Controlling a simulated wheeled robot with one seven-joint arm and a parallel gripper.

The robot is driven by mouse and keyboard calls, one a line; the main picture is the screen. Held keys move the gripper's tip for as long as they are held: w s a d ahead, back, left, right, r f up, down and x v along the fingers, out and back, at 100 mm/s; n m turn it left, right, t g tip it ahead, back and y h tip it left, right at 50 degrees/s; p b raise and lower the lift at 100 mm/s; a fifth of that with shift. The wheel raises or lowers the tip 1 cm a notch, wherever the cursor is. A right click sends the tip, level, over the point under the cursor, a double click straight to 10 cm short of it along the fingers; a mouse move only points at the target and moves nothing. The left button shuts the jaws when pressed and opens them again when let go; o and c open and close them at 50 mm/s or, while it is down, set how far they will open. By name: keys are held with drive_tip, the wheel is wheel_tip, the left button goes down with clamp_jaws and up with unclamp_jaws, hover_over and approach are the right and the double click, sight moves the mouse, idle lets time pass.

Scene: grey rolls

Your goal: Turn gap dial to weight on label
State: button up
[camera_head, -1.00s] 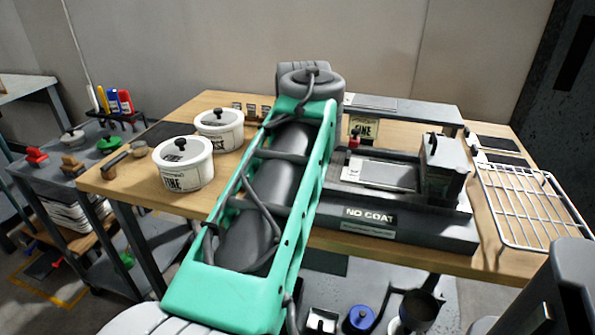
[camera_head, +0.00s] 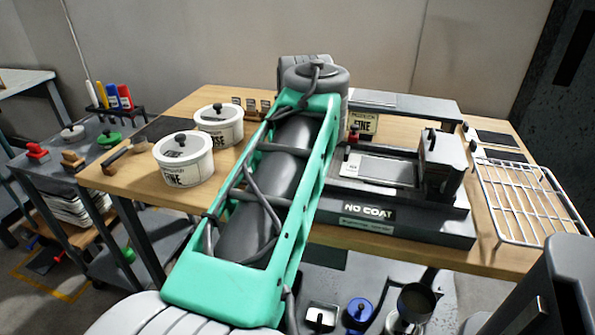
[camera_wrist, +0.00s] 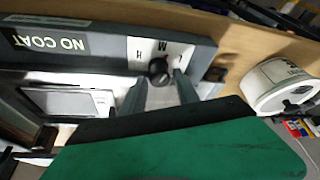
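The gap dial (camera_wrist: 159,70) is a round black knob on a white plate marked H, M and L, on the front of the grey machine (camera_wrist: 100,48). The M is beside the knob, between H and L. My gripper (camera_wrist: 162,77) is open, with its fingertips on either side of the knob; I cannot tell if they touch it. In the head view my arm hides the gripper and dial. The machine's front there carries a NO COAT sign (camera_head: 369,212). A label reading FINE (camera_head: 362,125) stands behind the machine.
Two white lidded pots (camera_head: 184,168) (camera_head: 219,132) stand on the wooden table (camera_head: 120,178) left of my arm; the nearer reads FINE. A wire rack (camera_head: 522,205) lies at the right. A lidded pot (camera_wrist: 280,88) also shows in the wrist view.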

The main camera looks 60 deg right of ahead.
drive_tip(key=p+v, duration=0.3)
drive_tip(key=v, duration=0.4)
